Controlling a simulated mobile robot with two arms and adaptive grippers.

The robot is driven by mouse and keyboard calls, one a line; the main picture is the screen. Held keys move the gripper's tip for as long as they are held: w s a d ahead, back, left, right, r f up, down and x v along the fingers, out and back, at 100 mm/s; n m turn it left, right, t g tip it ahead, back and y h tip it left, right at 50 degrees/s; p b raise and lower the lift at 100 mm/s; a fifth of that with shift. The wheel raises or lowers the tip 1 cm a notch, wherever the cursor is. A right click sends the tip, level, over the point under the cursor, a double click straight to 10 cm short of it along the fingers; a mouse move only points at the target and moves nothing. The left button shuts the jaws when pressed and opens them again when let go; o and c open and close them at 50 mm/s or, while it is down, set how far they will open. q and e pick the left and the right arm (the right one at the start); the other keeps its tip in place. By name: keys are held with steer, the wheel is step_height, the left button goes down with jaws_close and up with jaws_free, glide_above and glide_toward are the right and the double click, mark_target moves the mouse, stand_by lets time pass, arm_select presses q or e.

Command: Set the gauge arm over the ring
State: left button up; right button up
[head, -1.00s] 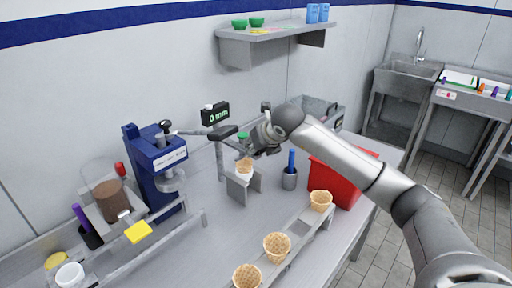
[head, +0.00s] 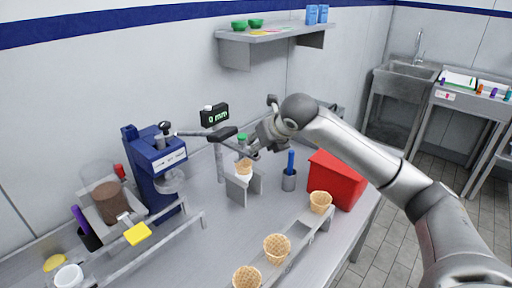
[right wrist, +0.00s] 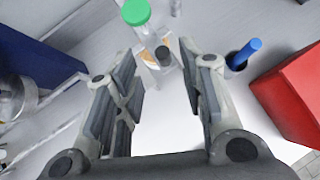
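The gauge, with a black "0 mm" display (head: 214,115) on a grey post (head: 220,162), stands at the back of the bench. A green cap (head: 242,136) sits by the cone stand; it shows large in the right wrist view (right wrist: 136,12). I cannot tell whether it belongs to the gauge arm. A cone (head: 244,165) with a white band, possibly the ring, sits in the grey stand (head: 240,189). My right gripper (head: 254,148) is above and right of the cone. Its fingers are apart with nothing between them. My left gripper is not in view.
A blue tool (head: 291,161) in a grey cup and a red bin (head: 337,180) are to the right. Several cones stand along the front rack (head: 300,250).

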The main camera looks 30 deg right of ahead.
steer(key=v, duration=0.6)
stand_by(0.3)
